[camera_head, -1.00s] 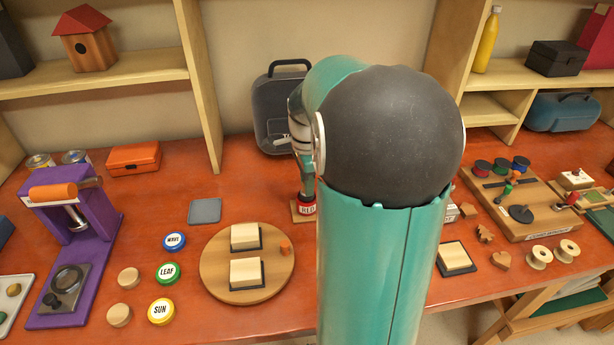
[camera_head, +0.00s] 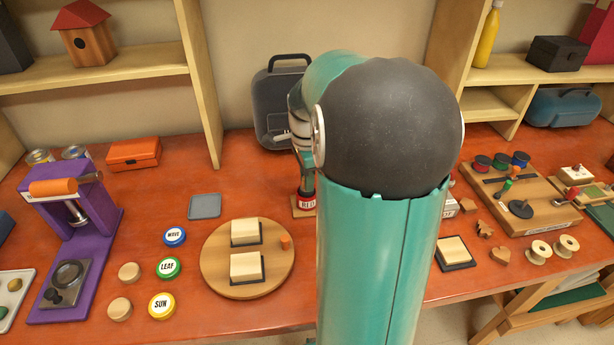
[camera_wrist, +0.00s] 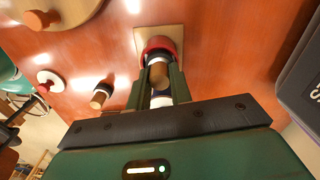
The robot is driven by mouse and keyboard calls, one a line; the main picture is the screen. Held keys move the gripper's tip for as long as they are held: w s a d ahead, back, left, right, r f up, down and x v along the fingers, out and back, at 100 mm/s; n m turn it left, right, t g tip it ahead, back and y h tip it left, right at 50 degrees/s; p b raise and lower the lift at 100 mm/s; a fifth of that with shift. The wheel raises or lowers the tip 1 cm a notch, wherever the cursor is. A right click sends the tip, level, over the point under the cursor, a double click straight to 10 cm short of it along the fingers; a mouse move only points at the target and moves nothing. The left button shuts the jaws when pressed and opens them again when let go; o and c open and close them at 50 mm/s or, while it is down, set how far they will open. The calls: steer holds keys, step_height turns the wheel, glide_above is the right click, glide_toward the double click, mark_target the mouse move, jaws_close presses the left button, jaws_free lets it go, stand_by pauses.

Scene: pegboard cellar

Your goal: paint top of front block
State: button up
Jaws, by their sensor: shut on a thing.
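Two cream blocks on dark bases sit on a round wooden board, the front block (camera_head: 247,267) nearer me and the rear block (camera_head: 245,232) behind it. Both tops look plain cream. A pot labelled RED (camera_head: 307,203) stands on a small wooden base to their right; its red rim (camera_wrist: 158,44) also shows in the wrist view. My gripper (camera_wrist: 160,72) is shut on a dabber with a round wooden end (camera_wrist: 158,76) and a white band, at the red pot. Whether the dabber's far end touches paint is hidden. In the head view, my arm hides part of the table.
Round lids marked WAVE (camera_head: 174,236), LEAF (camera_head: 168,267) and SUN (camera_head: 161,306) lie left of the round board (camera_head: 215,283), beside a purple press (camera_head: 97,212). An orange peg (camera_head: 285,242) stands on the board. Another cream block (camera_head: 454,251) lies right of my arm.

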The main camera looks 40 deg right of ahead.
steer(key=shift+f, duration=0.4)
stand_by(1.1)
steer(key=shift+r, duration=3.55)
